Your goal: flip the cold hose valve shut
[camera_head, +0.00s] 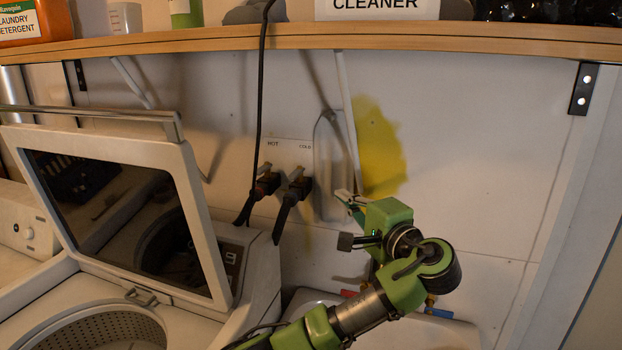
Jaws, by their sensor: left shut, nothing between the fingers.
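The cold hose valve (297,184) sits on the wall under the "COLD" label, with a dark hose hanging from it and a small pale lever on top. The hot valve (266,182) is just to its left under the "HOT" label. I cannot tell the exact angle of the cold lever. My left gripper (344,196) is to the right of the cold valve, shut and empty, with its fingertips pointing left and apart from the valve in the picture. My green left arm comes up from the bottom. My right gripper is not in view.
A washer with its lid (110,205) raised stands at the left. A wooden shelf (400,39) with bottles runs above, and a dark cord (261,90) hangs from it. A white sink (430,335) is behind my arm. The wall at right is clear.

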